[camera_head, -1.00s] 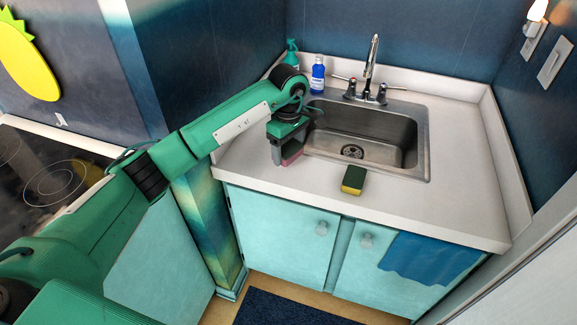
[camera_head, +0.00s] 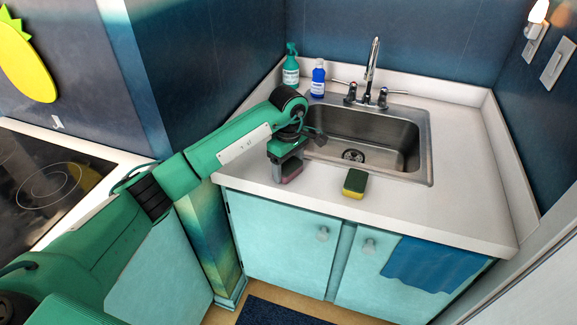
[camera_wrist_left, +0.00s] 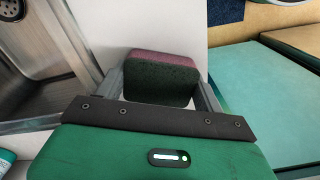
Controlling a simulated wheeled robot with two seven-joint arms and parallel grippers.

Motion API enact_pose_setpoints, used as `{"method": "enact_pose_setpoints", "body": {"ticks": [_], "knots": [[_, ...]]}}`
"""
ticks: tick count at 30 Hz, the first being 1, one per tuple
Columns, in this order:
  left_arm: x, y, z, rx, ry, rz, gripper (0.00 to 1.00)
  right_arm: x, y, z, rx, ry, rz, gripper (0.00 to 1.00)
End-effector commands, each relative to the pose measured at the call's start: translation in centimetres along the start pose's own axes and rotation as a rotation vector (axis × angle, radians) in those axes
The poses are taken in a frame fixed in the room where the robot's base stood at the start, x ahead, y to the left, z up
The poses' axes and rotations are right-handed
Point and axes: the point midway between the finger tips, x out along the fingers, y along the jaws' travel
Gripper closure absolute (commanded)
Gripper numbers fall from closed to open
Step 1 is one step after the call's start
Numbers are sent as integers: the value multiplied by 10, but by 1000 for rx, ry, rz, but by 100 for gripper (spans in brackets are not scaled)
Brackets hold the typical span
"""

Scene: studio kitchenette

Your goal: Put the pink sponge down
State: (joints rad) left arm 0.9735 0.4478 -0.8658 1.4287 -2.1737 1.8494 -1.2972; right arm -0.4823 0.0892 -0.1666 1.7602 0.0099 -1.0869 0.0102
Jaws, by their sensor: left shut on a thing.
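The pink sponge (camera_head: 291,170) has a dark scouring side and sits between the fingers of my left gripper (camera_head: 288,174), low at the counter left of the sink. In the left wrist view the sponge (camera_wrist_left: 161,78) stands between the two grey fingers (camera_wrist_left: 160,92), its dark face toward the camera and its pink side along the far edge. The gripper is shut on it. I cannot tell whether the sponge touches the counter (camera_head: 445,205). My right gripper is not in view.
A yellow and dark green sponge (camera_head: 354,183) lies on the counter in front of the sink (camera_head: 400,150). A green spray bottle (camera_head: 291,72) and a blue bottle (camera_head: 318,80) stand behind the arm. The counter to the right is clear.

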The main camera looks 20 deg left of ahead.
Motion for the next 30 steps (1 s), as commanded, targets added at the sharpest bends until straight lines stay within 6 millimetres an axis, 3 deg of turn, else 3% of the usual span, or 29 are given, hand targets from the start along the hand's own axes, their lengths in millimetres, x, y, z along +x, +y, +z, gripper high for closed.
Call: {"method": "enact_pose_setpoints", "body": {"ticks": [8,9,12,24,27,30], "knots": [[3,0,0,0,1,0,52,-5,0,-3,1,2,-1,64],[2,0,0,0,0,0,23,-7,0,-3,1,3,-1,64],[2,0,0,0,0,0,9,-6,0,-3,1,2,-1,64],[-2,0,0,0,-1,0,9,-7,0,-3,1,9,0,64],[-20,1,0,0,2,4,9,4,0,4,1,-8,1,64],[-42,1,-1,0,3,5,9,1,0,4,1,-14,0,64]]}}
